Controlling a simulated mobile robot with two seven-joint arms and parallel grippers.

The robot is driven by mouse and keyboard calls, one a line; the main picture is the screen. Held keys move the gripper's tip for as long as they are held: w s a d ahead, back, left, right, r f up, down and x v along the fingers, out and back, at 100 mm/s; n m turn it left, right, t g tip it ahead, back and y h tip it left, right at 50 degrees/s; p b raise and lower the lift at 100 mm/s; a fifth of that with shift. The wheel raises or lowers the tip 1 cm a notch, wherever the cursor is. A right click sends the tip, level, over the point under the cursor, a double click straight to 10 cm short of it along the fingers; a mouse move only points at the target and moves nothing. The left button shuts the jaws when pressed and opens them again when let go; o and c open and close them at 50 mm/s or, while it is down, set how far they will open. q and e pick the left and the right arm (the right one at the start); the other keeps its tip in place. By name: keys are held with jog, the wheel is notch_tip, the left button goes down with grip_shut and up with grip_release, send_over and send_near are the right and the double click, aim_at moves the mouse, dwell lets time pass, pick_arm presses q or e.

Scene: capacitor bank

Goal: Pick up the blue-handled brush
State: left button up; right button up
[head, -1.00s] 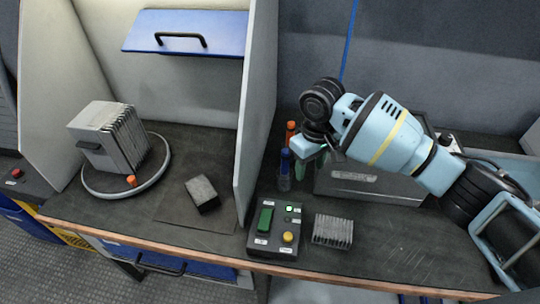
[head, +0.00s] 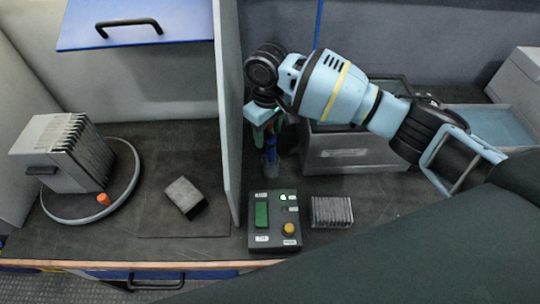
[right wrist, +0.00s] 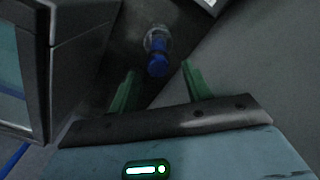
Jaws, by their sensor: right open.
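A blue handle (head: 271,150), apparently the brush, stands upright in the head view beside the grey partition, just left of the metal bin. In the right wrist view its blue end (right wrist: 157,67) points at the camera, above a clear or pale rounded part. Whether it stands in a holder is hard to tell. My right gripper (head: 274,129) is above it, pointing down. In the right wrist view its green fingers (right wrist: 160,75) are open, one on each side of the blue end, with gaps showing. My left gripper is not in view.
The grey partition (head: 228,120) stands close left of the gripper. The metal bin (head: 345,155) is close right. A control box (head: 275,240) with green and yellow buttons and a finned block (head: 331,212) lie in front. A dark block (head: 185,198) is left of the partition.

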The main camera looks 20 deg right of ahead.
aim_at(270, 147)
jog(key=shift+s+d+f, duration=0.1)
jog(key=shift+s+f, duration=0.05)
jog(key=shift+f, duration=1.4)
jog(key=shift+s+d+f, duration=0.1)
jog(key=shift+f, duration=1.4)
jog(key=c, duration=1)
